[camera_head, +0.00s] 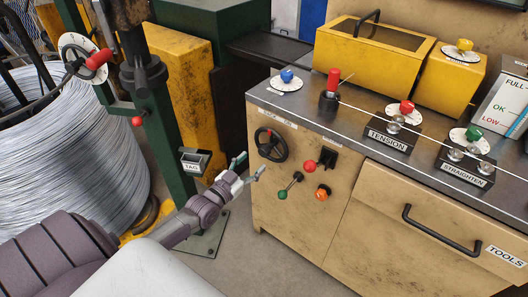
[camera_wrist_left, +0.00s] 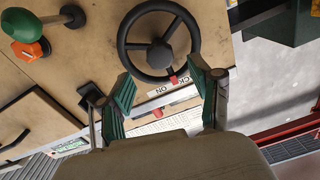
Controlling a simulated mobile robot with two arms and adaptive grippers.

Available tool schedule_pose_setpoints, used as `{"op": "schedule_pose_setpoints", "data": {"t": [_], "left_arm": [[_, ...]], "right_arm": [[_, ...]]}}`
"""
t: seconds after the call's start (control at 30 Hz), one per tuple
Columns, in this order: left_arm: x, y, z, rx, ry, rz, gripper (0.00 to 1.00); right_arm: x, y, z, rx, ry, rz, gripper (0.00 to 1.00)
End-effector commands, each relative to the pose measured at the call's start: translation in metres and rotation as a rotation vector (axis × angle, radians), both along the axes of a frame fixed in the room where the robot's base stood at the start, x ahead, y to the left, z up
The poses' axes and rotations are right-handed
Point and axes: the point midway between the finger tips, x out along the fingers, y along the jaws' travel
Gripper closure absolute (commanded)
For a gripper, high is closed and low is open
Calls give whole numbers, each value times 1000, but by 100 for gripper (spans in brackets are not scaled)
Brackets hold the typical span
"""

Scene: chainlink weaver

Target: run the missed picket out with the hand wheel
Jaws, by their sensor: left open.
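The black spoked hand wheel (camera_head: 271,145) is on the front panel of the tan cabinet, under a small label. It shows large in the left wrist view (camera_wrist_left: 122,42), with a small red piece at its rim. My left gripper (camera_head: 248,168) is open and empty, just in front and to the lower left of the wheel. In the left wrist view its green-padded fingers (camera_wrist_left: 165,92) are spread apart, with the wheel beyond their tips. I cannot tell whether a finger touches the rim. I cannot make out a picket. My right gripper is out of view.
A green post (camera_head: 168,150) with a small box stands left of my gripper. A large wire coil (camera_head: 75,150) is further left.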

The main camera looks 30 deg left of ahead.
Motion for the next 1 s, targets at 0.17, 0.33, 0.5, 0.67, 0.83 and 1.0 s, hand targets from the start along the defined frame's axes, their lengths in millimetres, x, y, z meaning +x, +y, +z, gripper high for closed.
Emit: {"op": "schedule_pose_setpoints", "data": {"t": [0.17, 0.33, 0.5, 0.67, 0.83, 1.0], "left_arm": [[37, -1, 0, -1, -2, 1, 36], [59, -3, -1, 0, 1, 0, 36], [68, -3, -1, -1, 2, 0, 36], [69, -3, -1, -1, 2, 0, 36], [69, -3, -1, -1, 2, 0, 46], [69, -3, -1, -1, 2, 0, 74]], "right_arm": [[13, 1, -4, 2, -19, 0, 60], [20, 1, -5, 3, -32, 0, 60], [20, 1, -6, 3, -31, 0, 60], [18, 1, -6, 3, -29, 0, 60], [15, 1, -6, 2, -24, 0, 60], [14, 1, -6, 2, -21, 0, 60]]}}
